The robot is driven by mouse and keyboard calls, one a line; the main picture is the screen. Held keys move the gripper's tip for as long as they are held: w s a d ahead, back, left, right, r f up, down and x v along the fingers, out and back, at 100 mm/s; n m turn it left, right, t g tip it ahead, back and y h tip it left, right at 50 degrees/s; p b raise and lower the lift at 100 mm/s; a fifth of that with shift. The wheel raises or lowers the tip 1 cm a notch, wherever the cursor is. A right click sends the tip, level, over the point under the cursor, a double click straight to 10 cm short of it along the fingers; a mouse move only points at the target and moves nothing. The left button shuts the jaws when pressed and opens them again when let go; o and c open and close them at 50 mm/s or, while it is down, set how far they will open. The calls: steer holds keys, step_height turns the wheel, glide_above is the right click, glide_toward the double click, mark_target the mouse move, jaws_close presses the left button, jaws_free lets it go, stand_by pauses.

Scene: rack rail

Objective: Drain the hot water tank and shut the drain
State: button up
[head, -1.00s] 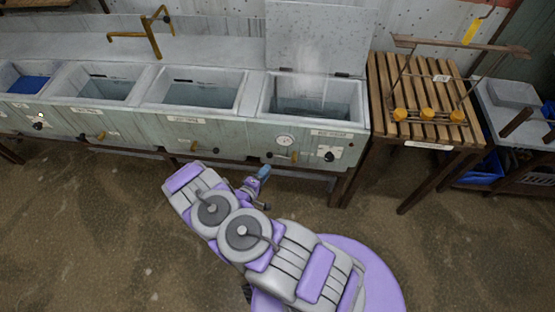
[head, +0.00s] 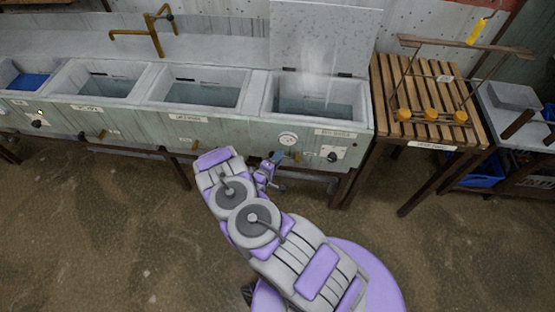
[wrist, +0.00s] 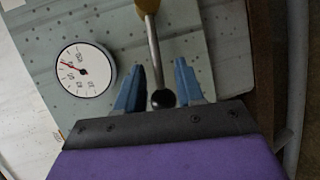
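The hot water tank (head: 318,92) is the rightmost basin in the bench in the head view. Its lid (head: 322,38) stands up and steam rises from the water. A round dial gauge (head: 288,138) is on its front; the wrist view shows it too (wrist: 85,69). The drain lever is a metal rod with a brass-coloured end (wrist: 148,5) and a black ball knob (wrist: 162,98). My gripper (wrist: 160,72) is open, its blue fingers on either side of the rod and knob. In the head view my gripper (head: 275,160) is just below the gauge and partly hides the lever.
A black dial (head: 333,157) is right of the lever. Other basins with similar valves (head: 195,146) run left under a brass tap (head: 152,30). A slatted wooden table (head: 417,95) with a yellow-knobbed rack stands right. The floor in front is clear.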

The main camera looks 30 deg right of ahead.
steer(key=shift+d+f, duration=0.1)
steer(key=shift+d, duration=0.5)
steer(key=c, duration=0.6)
steer(key=shift+a, duration=0.1)
jaws_close()
steer(key=shift+a+f, duration=0.1)
steer(key=shift+a, duration=0.15)
